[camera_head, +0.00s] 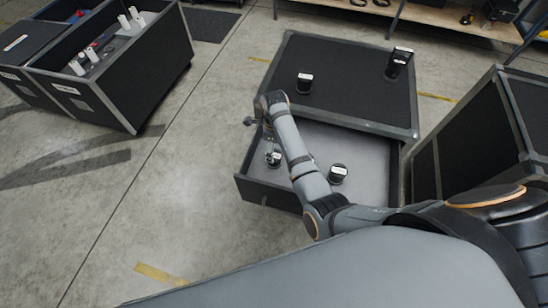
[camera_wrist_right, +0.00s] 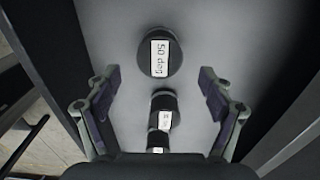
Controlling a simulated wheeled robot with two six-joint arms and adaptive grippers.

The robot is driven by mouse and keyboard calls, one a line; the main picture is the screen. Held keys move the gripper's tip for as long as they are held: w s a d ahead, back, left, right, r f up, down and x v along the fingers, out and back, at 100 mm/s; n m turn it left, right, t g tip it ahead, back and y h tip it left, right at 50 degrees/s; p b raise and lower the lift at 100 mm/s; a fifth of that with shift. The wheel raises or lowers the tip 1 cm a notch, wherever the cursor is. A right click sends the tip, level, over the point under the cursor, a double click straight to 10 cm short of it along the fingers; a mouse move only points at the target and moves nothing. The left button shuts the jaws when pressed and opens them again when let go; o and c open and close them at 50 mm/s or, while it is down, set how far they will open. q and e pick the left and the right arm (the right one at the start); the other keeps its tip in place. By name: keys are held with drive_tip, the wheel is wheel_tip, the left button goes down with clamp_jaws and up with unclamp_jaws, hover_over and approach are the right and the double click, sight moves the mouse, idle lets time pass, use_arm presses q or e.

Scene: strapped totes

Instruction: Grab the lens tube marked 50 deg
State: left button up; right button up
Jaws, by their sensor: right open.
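The lens tube marked 50 deg (camera_wrist_right: 160,52) is a dark round piece with a white label, standing on a grey floor in the right wrist view. It lies just ahead of my right gripper (camera_wrist_right: 160,82), whose fingers are spread wide with nothing between the tips. In the head view my right gripper (camera_head: 269,140) hangs over the left part of an open drawer, close to a dark tube (camera_head: 273,159) whose label is too small to read. My left gripper is out of view.
Another labelled tube (camera_head: 338,174) stands in the drawer (camera_head: 368,150), right of my forearm. Two more dark pieces, one short (camera_head: 304,84) and one taller (camera_head: 398,66), stand on the black case top (camera_head: 345,75). A black case (camera_head: 465,135) stands close at right.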

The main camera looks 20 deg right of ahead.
sight(277, 154)
drive_tip(key=f, duration=0.2)
drive_tip(key=shift+w+f+p, duration=0.2)
drive_tip(key=shift+f+p, duration=0.15)
drive_tip(key=shift+p, duration=0.05)
drive_tip(key=f, duration=0.3)
drive_tip(key=shift+s, duration=0.3)
drive_tip(key=shift+w+f, duration=0.1)
drive_tip(key=shift+f, duration=0.5)
drive_tip(key=c, duration=0.7)
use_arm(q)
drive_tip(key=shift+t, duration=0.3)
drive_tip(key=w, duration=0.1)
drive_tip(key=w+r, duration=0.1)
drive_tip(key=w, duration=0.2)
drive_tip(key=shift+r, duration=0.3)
use_arm(e)
drive_tip(key=c, duration=0.8)
